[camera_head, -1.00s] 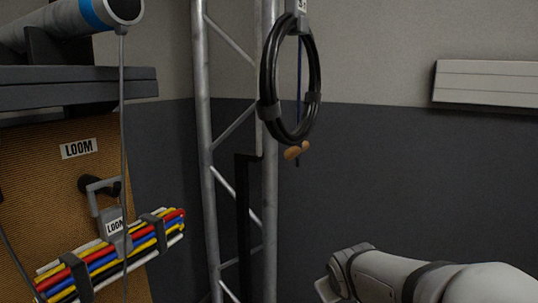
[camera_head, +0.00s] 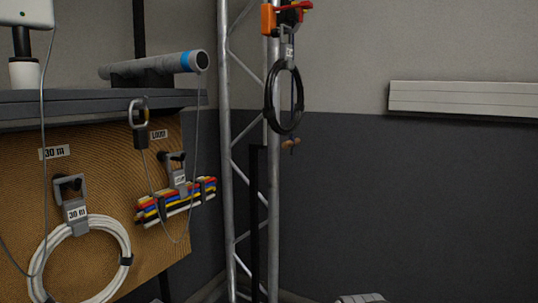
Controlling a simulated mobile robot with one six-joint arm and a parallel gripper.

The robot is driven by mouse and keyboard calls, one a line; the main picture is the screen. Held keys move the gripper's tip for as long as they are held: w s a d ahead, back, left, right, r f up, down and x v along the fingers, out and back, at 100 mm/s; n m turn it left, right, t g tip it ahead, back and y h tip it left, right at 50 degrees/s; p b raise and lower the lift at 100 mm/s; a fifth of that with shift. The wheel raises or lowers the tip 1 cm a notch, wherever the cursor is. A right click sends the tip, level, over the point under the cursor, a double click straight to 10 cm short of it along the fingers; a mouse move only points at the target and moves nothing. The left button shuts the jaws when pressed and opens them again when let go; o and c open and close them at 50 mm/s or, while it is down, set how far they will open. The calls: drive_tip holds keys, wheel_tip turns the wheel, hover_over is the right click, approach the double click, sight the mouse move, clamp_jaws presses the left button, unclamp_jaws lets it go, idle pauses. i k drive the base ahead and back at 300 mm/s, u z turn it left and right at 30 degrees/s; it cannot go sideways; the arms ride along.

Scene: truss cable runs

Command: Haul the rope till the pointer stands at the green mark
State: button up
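A small wooden toggle (camera_head: 290,143) hangs just below the black cable coil (camera_head: 271,100), beside the truss. The thin cord above the toggle is mostly lost behind or inside the coil. I cannot make out a pointer or a green mark. My gripper is out of view; only a small pale piece of my arm shows at the bottom edge, right of the truss.
A metal truss (camera_head: 224,120) stands in the corner, with an orange clamp (camera_head: 268,19) near its top. At left, a shelf (camera_head: 60,108) sits above a brown board (camera_head: 25,185) holding a white coil (camera_head: 112,222) and a coloured cable bundle (camera_head: 175,200). The right wall is mostly clear.

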sight(291, 141)
drive_tip(key=z, duration=0.65)
drive_tip(key=i, duration=1.6)
drive_tip(key=u, duration=0.3)
